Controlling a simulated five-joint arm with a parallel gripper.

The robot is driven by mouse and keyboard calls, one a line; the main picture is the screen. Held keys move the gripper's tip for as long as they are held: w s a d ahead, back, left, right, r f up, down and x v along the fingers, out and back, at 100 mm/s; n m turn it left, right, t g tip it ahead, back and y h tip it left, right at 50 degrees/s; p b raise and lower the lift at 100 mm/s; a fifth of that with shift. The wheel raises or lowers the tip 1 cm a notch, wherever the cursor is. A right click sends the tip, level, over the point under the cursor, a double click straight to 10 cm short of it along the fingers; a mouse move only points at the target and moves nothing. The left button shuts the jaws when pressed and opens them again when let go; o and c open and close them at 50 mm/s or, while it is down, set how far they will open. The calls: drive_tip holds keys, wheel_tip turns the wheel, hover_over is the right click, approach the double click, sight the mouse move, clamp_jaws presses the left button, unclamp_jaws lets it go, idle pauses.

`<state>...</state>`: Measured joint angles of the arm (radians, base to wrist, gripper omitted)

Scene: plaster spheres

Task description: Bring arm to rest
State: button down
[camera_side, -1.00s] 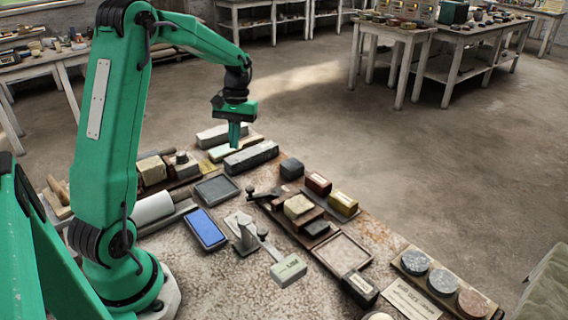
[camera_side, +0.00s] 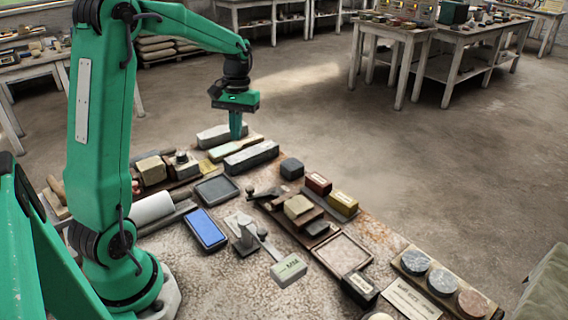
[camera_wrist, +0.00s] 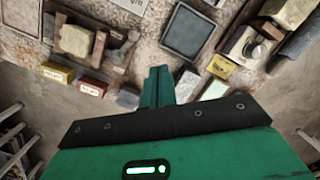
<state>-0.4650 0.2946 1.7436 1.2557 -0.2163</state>
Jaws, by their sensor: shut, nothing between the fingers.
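My green arm stands at the left of the side view. My gripper (camera_side: 236,125) points down with its fingers together and nothing between them. It hangs in the air over the far end of the workbench (camera_side: 200,270), in front of the long grey and pale blocks as seen there. In the wrist view my gripper (camera_wrist: 159,85) shows its shut green fingers pointing toward the bench top. No plaster spheres can be made out clearly.
Below my gripper lie a grey stone bar (camera_side: 251,156) and a pale block (camera_side: 220,134). A blue pad (camera_side: 205,229), a grey tray (camera_side: 216,190) and a board with several round stone discs (camera_side: 443,281) lie on the bench. Open floor (camera_side: 400,170) lies beyond.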

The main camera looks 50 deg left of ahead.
drive_tip(key=s+d+r+m+t, duration=0.3)
drive_tip(key=s+d+m, duration=0.1)
drive_tip(key=s+d, duration=0.3)
drive_tip(key=s+d+r+m+t, duration=0.3)
drive_tip(key=s+d, duration=0.4)
drive_tip(key=d, duration=0.4)
drive_tip(key=shift+s+d+r+m+t+y, duration=0.25)
drive_tip(key=shift+r+m+t+y, duration=0.15)
drive_tip(key=shift+t, duration=0.2)
